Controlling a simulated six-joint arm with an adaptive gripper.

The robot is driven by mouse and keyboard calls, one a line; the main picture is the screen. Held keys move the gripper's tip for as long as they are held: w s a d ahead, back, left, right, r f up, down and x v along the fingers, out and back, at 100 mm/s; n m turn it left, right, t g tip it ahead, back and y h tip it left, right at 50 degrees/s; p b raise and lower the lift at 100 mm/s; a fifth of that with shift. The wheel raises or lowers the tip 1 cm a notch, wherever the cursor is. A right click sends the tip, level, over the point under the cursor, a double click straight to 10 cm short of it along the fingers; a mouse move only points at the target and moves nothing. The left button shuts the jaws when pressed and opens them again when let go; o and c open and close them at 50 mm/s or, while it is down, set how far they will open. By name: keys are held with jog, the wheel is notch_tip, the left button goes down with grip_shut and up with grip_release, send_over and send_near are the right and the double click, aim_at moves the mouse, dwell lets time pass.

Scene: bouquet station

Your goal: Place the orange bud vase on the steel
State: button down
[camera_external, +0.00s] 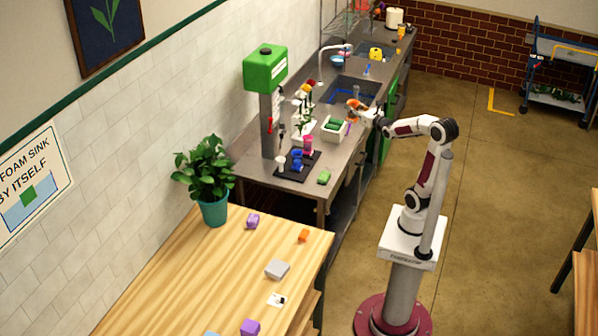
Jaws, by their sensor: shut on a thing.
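My gripper (363,112) is at the end of the arm, reaching left over the steel counter (255,168), near the sink's front edge. It is shut on a small orange thing (353,104), which looks like the orange bud vase. The vase appears held above the counter, just right of and behind a white bin. Its exact shape, its tilt and its height over the steel are too small to tell. The fingertips are partly hidden by the vase and the gripper itself.
A green-topped machine (266,75) stands at the wall. The sink (352,91) lies behind. Bare steel shows at the near left.

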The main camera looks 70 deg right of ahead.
jog(key=w+a+f+n+t+y, duration=0.1)
jog(key=w+a+f+n+y, duration=0.3)
jog(key=w+a, duration=0.45)
jog(key=w+a+f+n+t+y, duration=0.1)
jog(key=w+a+f+y, duration=0.4)
jog(key=a, duration=0.7)
jog(key=w+a+f+n+y, duration=0.3)
jog(key=w+a+f, duration=0.3)
jog(key=a, duration=0.4)
jog(key=a+f+n+g+y, duration=0.35)
jog(key=a+y, duration=0.25)
jog(key=a, duration=1)
jog(key=a+f+n+g+y, duration=0.2)
jog(key=a+f+n+y, duration=0.3)
jog(key=a, duration=1.2)
jog(key=r, duration=0.1)
jog(key=s+a+r+n+g+y, duration=0.1)
jog(key=a+r+g, duration=0.1)
jog(key=r, duration=0.1)
jog(key=shift+s+a, duration=0.2)
jog(key=shift+s, duration=0.05)
jog(key=shift+f, duration=2.55)
